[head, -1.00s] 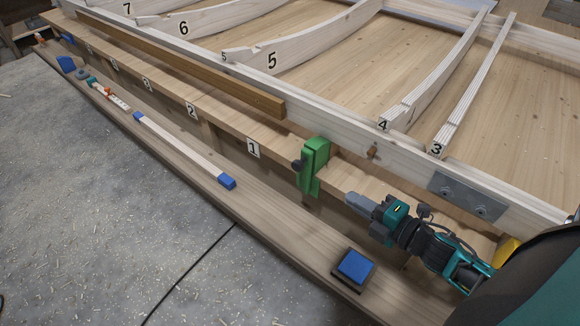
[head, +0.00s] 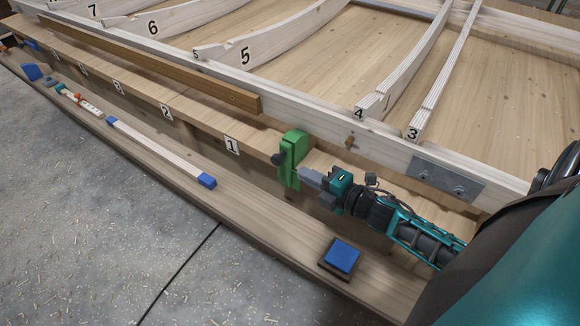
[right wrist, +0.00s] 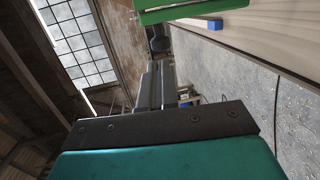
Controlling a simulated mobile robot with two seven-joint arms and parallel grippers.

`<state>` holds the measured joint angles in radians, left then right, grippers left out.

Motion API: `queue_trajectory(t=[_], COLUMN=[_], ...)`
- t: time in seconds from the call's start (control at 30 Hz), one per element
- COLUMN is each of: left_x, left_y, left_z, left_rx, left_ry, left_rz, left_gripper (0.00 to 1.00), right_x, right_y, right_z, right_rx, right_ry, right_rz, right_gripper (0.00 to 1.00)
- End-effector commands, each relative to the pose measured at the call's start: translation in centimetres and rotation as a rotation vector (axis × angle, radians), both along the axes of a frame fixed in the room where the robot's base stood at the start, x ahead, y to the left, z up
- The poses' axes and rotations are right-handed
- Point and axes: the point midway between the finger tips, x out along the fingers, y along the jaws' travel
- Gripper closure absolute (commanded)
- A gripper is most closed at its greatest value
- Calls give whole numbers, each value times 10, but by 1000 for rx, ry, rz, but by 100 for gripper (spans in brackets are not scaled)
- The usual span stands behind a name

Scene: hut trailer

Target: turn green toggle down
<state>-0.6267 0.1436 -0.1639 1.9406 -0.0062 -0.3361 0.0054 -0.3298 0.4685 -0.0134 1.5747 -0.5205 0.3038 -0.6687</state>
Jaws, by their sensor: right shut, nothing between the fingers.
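The green toggle (head: 292,155) is a green clamp-like piece with a dark round knob (head: 278,159). It sits at the edge of the wooden frame, to the right of the label 1. My right gripper (head: 311,178) is shut and empty. Its fingertips are right beside the lower part of the green piece; I cannot tell whether they touch. In the right wrist view the green piece (right wrist: 190,10) crosses the top, and the dark fingers (right wrist: 158,85) point up toward it. My left gripper is not in view.
A wooden ledge (head: 250,217) runs along the front with a blue pad (head: 341,256) and a long pale stick with blue ends (head: 160,150). Numbered white ribs (head: 290,38) and a metal plate (head: 445,178) are behind. Grey floor lies at the left.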

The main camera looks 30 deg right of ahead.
Motion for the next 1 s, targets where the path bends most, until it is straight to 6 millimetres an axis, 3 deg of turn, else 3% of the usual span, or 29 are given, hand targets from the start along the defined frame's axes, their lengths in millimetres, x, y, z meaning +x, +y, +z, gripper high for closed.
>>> queue_trajectory(t=[0.2, 0.4, 1.0], left_x=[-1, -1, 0], left_y=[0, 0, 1], left_z=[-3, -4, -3], left_rx=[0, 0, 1], left_ry=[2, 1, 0], left_rz=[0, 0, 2], left_gripper=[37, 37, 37], right_x=[35, 52, 58], right_y=[10, 15, 17], right_z=[-5, -9, -8], right_rx=[0, 1, 1], right_ry=[-2, 0, 0], right_rz=[-1, 0, 0], right_gripper=[100, 100, 100])
